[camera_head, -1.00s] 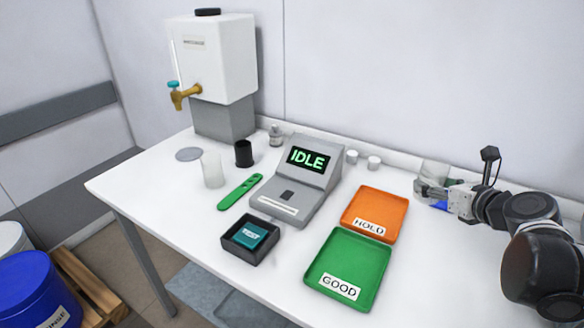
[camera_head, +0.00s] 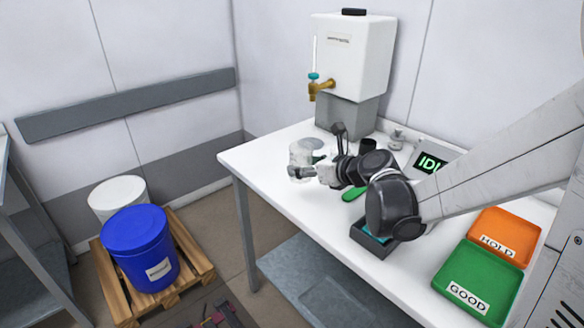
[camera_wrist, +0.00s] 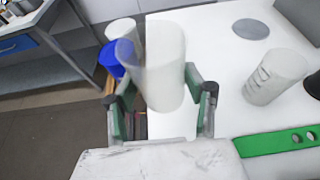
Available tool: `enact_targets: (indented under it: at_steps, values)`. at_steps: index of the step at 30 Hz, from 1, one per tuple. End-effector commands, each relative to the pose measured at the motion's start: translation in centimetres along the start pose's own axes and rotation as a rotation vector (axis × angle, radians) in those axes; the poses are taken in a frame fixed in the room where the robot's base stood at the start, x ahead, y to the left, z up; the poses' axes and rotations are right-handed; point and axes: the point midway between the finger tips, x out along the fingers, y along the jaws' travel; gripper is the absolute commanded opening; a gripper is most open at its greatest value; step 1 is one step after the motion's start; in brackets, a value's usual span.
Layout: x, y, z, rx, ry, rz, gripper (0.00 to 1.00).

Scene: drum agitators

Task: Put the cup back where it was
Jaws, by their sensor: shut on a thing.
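My gripper (camera_head: 306,172) is near the left end of the white table in the head view. It is shut on a clear, frosted cup (camera_wrist: 155,68), with a green-sided finger on each side in the wrist view. The held cup also shows in the head view (camera_head: 299,152); it looks roughly upright. A second translucent cup (camera_wrist: 273,78), with marks on its side, stands on the table right of the held one in the wrist view. A flat grey disc (camera_wrist: 250,29) lies on the table beyond it. The held cup's height above the table is unclear.
A dispenser with a brass tap (camera_head: 352,58) stands behind on a grey block. A black cup (camera_head: 368,145), a green tool (camera_wrist: 282,141), the IDLE machine (camera_head: 432,158), and HOLD (camera_head: 505,222) and GOOD (camera_head: 452,268) trays lie rightward. A blue drum (camera_head: 140,246) stands off the table, left.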

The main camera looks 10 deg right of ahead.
Motion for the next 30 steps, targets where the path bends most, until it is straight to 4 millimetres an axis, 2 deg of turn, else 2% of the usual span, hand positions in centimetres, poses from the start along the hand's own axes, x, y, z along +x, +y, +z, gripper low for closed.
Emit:
enact_targets:
  at_steps: [1, 6, 13, 21, 30]
  values:
    - [0.4, -1.0, -0.5, 0.001, 0.000, -0.003, 0.11]
    - [1.7, -3.8, -1.8, 0.001, 0.000, -0.003, 0.11]
    - [3.2, -6.8, -3.3, 0.001, 0.000, -0.002, 0.11]
    - [3.9, -7.7, -4.1, -0.001, 0.000, 0.000, 0.11]
    - [5.2, -7.7, -7.3, -0.001, 0.000, 0.000, 0.11]
